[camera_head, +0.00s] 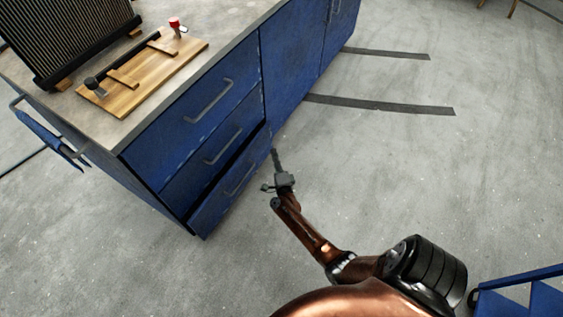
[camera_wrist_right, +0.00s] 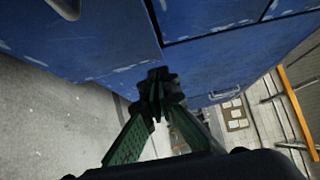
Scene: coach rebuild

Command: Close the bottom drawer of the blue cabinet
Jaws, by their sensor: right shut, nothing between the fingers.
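The blue cabinet (camera_head: 292,75) has a stack of three drawers at its near end. The bottom drawer (camera_head: 213,208) sticks out a little past the drawers above, with a dark gap along its top edge. Its grey bar handle (camera_head: 240,178) faces the floor side. My right gripper (camera_head: 276,158) is shut and empty, close to the right end of the bottom drawer; I cannot tell whether it touches. In the right wrist view the closed fingertips (camera_wrist_right: 156,88) are in front of blue cabinet panels. My left gripper is not in view.
The worktop (camera_head: 105,138) carries a wooden board (camera_head: 150,80) with a bar and red-topped part, and a black ribbed radiator (camera_head: 68,35). Dark strips (camera_head: 380,105) lie on the grey floor. A blue frame (camera_head: 522,295) stands at lower right. Floor before the drawers is clear.

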